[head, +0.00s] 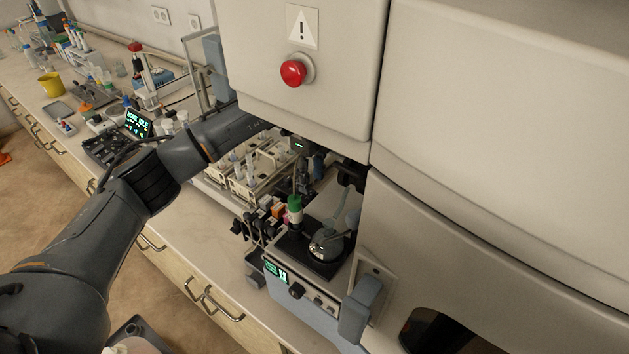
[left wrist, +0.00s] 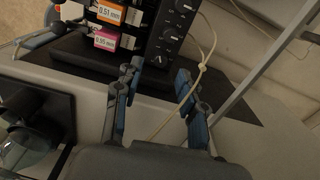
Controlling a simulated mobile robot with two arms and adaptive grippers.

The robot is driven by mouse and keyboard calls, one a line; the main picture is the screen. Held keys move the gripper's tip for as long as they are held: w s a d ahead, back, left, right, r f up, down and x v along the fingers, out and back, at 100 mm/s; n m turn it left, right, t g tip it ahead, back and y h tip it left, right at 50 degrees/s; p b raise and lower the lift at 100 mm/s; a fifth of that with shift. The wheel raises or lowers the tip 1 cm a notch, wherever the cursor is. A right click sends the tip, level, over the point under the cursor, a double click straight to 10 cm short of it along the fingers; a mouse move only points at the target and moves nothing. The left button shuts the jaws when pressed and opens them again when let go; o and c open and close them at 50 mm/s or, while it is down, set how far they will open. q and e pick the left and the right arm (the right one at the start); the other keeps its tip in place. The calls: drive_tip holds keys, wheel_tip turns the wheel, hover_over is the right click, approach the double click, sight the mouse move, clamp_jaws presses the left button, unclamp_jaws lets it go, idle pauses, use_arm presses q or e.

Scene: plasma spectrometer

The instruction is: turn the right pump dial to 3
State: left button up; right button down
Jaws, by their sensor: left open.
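The pump shows in the left wrist view as a dark panel (left wrist: 172,30) with several round dials in a column. Beside them are an orange label (left wrist: 110,13) reading 0.51 mm and a pink label (left wrist: 105,40) that seems to read 0.95 mm. The lowest dial in view (left wrist: 158,61) appears between the fingertips of my left gripper (left wrist: 160,70), which is open and empty. I cannot tell whether a finger touches it, which dial is the right one, or its setting. In the head view, the pump's orange and pink parts (head: 277,211) show under the cabinet; the gripper is mostly hidden.
The instrument cabinet (head: 300,120) overhangs the arm closely. A pale cord (left wrist: 202,68) hangs beside the right finger. A stirrer-like unit with a flask (head: 328,245) and a green-capped tube (head: 295,208) stand close by. Tube racks (head: 250,180) stand behind.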

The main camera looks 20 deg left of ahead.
sight(312, 191)
use_arm(q)
wheel_tip(312, 191, down, 3)
drive_tip(key=shift+f+p, duration=0.15)
drive_tip(key=shift+p, duration=0.45)
drive_tip(key=shift+f, duration=0.4)
clamp_jaws()
drive_tip(key=m+b, duration=0.3)
drive_tip(key=shift+w+f, duration=0.1)
drive_tip(key=shift+f, duration=0.15)
drive_tip(key=shift+r+m+b, duration=0.15)
drive_tip(key=shift+m+b, duration=0.55)
drive_tip(key=shift+b, duration=0.05)
drive_tip(key=shift+r, duration=0.15)
use_arm(e)
drive_tip(key=f, duration=0.2)
drive_tip(key=shift+s+a+f, duration=0.1)
drive_tip(key=shift+a+f, duration=0.2)
drive_tip(key=shift+a, duration=0.05)
